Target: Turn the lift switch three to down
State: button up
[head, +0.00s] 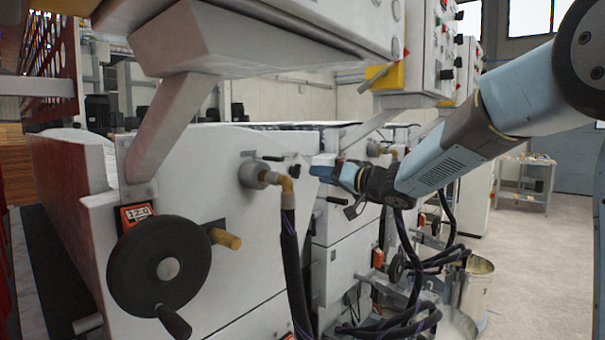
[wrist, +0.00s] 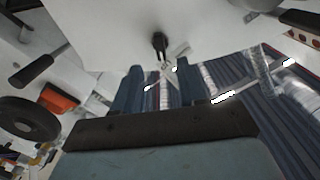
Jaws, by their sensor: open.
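A small black switch (wrist: 160,42) sticks out of a white machine panel (wrist: 110,25) in the wrist view, just beyond and between my two fingertips. In the head view a small black switch (head: 295,171) sits on the white machine front, just left of my fingertips; it looks like the same one. I cannot read a label or tell its set position. My gripper (head: 322,173) is open with blue fingers, which also show in the wrist view (wrist: 160,82). Nothing is between the fingers, and they look apart from the switch.
A black handwheel (head: 160,265) with a counter stands at the lower left. A pipe fitting with a black hose (head: 290,250) is close to the left of my gripper. Hoses hang below my arm. A control panel (head: 440,50) is above. Floor at right is open.

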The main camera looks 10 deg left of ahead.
aim_at(300, 172)
jog(key=x, duration=0.7)
jog(key=shift+w+a, duration=0.2)
jog(key=shift+a, duration=0.1)
